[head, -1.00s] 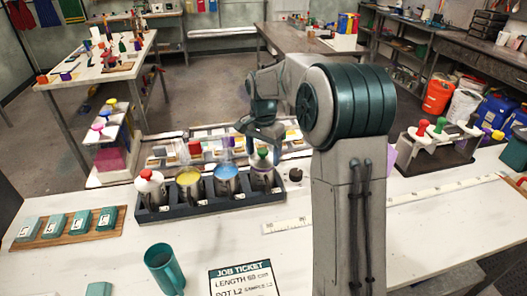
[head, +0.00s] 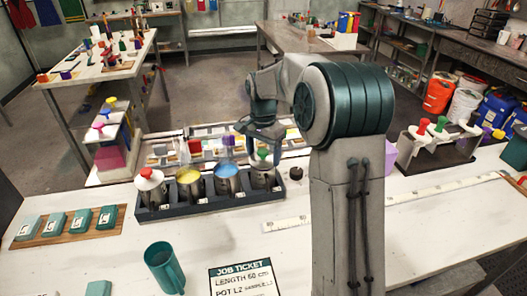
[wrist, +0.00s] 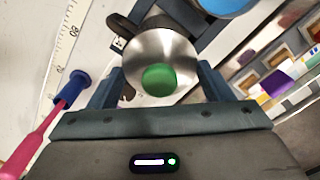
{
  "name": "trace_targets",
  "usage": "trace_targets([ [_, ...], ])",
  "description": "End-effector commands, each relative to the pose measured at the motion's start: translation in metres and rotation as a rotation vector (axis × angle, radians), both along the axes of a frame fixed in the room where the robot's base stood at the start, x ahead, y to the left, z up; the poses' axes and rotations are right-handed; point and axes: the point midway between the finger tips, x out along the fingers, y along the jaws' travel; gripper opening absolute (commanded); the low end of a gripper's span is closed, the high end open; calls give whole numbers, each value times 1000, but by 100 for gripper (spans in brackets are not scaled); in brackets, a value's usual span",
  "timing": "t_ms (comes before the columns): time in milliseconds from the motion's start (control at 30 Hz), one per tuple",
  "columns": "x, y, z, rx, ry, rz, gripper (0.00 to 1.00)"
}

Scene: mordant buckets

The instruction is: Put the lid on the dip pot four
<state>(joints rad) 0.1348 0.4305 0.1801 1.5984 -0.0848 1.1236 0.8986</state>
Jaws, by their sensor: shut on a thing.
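A steel lid with a green knob (head: 263,154) is at the fourth dip pot (head: 262,179), the rightmost in the dark rack. My gripper (head: 266,160) points down over this pot. In the wrist view the lid (wrist: 172,45) lies between my two fingers, its green knob (wrist: 159,79) centred. My gripper (wrist: 158,76) is shut on the lid. The lid looks roughly level and lined up with the pot. I cannot tell whether it touches the rim. Dark handle-like parts show beside it in the wrist view.
The rack (head: 215,207) also holds a red-knobbed pot (head: 150,188) and open pots of yellow (head: 188,175) and blue dye (head: 226,170). A teal mug (head: 164,268) stands in front; a knobbed-lid stand (head: 435,150) is right.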

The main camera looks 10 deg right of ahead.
Motion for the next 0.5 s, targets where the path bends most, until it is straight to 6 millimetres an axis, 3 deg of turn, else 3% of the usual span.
trace_targets([
  [500,0,0,-9,-1,1,0,50],
])
